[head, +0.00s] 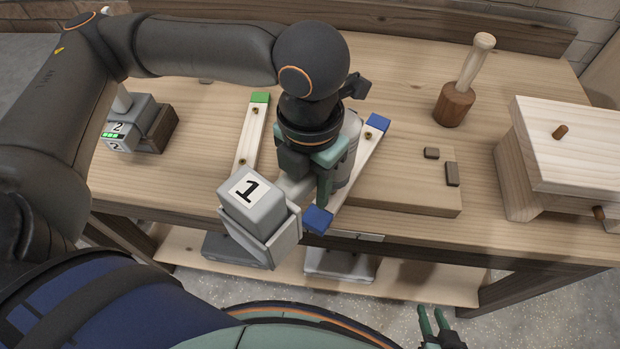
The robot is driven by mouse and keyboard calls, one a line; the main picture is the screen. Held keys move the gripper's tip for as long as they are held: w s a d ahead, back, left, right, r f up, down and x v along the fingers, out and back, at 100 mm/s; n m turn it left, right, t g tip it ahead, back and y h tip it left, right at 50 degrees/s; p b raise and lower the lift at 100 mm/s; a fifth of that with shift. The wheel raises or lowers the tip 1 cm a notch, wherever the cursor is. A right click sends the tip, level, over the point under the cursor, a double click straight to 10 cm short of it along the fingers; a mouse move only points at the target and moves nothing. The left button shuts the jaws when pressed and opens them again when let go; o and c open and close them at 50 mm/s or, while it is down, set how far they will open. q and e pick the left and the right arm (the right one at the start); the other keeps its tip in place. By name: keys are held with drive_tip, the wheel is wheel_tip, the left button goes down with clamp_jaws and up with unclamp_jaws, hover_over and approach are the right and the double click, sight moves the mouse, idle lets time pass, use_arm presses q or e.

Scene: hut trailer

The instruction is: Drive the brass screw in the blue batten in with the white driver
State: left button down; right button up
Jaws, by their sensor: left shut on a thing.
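The blue batten is a pale wooden strip with blue ends (377,123), lying aslant on the bench; its near end (318,219) hangs close to the bench's front edge. A brass screw (368,137) shows near its far end; the middle of the batten is hidden by my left gripper and the driver. My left gripper (322,182) is shut on the white driver (347,160), whose grey-white base block (258,205) is marked 1. The driver's tip is hidden, so I cannot tell whether it touches a screw. My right gripper (431,312) is empty, fingers apart, low in front of the bench.
A green-ended batten (246,135) with brass screws lies to the left. A grey block marked 2 (120,138) stands at the far left. A wooden board (400,195) with small dark blocks, a mallet (455,103) and a wooden box (570,150) are to the right. A shelf (400,280) runs below.

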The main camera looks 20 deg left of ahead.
use_arm(q)
drive_tip(key=shift+f, duration=0.75)
idle(1.9)
